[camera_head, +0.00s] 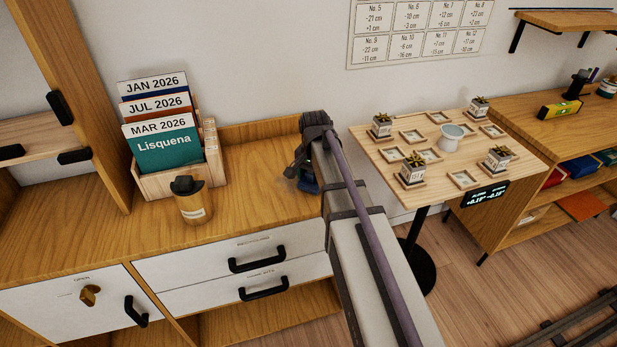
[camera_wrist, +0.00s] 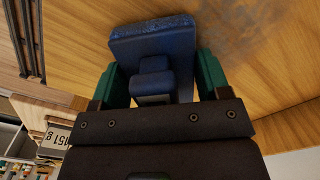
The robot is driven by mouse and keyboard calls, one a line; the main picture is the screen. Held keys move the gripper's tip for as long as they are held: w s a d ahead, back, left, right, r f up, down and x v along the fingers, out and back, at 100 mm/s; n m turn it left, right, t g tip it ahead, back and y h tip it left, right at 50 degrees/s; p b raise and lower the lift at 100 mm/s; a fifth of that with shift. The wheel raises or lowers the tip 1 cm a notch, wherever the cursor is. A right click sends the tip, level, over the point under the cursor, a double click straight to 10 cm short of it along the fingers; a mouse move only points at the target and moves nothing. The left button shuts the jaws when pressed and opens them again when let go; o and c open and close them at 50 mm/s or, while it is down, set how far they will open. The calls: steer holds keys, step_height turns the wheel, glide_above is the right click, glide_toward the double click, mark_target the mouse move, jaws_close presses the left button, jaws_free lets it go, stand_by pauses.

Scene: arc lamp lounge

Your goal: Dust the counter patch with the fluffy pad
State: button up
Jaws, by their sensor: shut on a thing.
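The fluffy pad (camera_wrist: 152,40) is a dark blue block with a textured face and a smaller grip block behind it. My gripper (camera_wrist: 156,82) is shut on this grip block, with a green finger on each side. The counter patch (camera_wrist: 240,22) is a greyish smudge on the wood, right beside the pad's upper right in the wrist view. A faint dark spot also shows left of my gripper in the head view. I cannot tell whether the pad touches the counter.
A small table (camera_head: 437,180) with potted plants and a white cup (camera_head: 452,137) is to the right. Bare counter lies between tumbler and gripper.

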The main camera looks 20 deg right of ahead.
mark_target(274, 182)
steer(key=shift+w+f, duration=0.1)
steer(key=shift+w, duration=0.9)
steer(key=shift+w+a, duration=0.2)
steer(key=shift+a, duration=2.6)
steer(key=shift+w+a, duration=0.15)
steer(key=shift+a, duration=2.6)
steer(key=shift+c, duration=0.3)
steer(key=shift+w+d+f, duration=0.1)
steer(key=shift+w+d, duration=0.05)
steer(key=shift+w, duration=0.85)
steer(key=shift+s+d, duration=0.15)
steer(key=shift+d, duration=2.65)
steer(key=shift+s+d, duration=0.15)
steer(key=shift+d, duration=2.6)
steer(key=shift+c, duration=0.4)
step_height(274, 182, up, 6)
steer(key=p, duration=0.5)
steer(key=shift+p, duration=0.35)
